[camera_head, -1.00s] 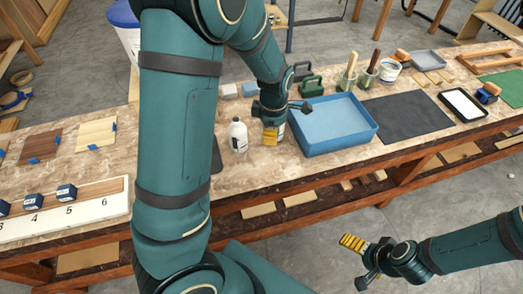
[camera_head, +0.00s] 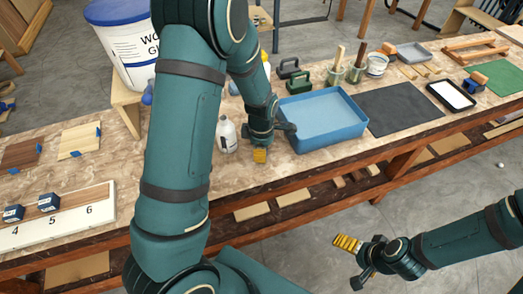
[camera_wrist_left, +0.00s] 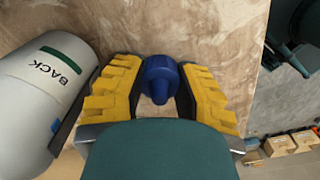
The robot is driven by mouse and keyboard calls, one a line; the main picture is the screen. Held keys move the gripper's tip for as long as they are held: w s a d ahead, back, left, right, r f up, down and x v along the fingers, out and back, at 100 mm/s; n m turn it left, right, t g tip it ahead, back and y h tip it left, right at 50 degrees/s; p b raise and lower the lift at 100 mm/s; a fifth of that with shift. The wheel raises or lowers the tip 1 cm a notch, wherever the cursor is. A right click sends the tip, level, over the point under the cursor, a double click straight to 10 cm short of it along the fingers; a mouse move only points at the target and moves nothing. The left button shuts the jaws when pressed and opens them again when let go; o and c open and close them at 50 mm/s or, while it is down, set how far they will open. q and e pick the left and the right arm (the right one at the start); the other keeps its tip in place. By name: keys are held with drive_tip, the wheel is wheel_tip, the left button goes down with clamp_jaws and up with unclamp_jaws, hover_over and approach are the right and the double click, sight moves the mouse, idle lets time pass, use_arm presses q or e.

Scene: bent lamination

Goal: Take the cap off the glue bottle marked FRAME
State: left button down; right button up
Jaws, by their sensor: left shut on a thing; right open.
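My left gripper (camera_head: 260,156) is low over the bench beside a white bottle (camera_head: 226,135). In the left wrist view, its yellow fingers (camera_wrist_left: 158,92) are shut on a blue cap (camera_wrist_left: 160,78) with a narrow tip. No bottle body shows around the cap, and I cannot tell whether one is hidden under it. A pale bottle marked BACK (camera_wrist_left: 50,85) is just left of the fingers. I cannot read FRAME on anything. My right gripper (camera_head: 347,243) is open and apparently empty, in front of the bench.
A blue tray (camera_head: 322,145) is right of my left gripper, with a dark mat (camera_head: 398,108) beyond. Brush pots stand behind the tray. A large glue bucket (camera_head: 120,45) is at the back left. A numbered strip (camera_head: 70,220) lies at the left. Bare bench shows in front of the bottle.

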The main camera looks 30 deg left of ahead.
use_arm(q)
drive_tip(key=c, duration=0.8)
unclamp_jaws()
drive_tip(key=shift+f, duration=0.15)
drive_tip(key=shift+o, duration=0.2)
wheel_tip(320, 180, up, 12)
drive_tip(key=p, duration=0.3)
drive_tip(key=shift+r, duration=0.2)
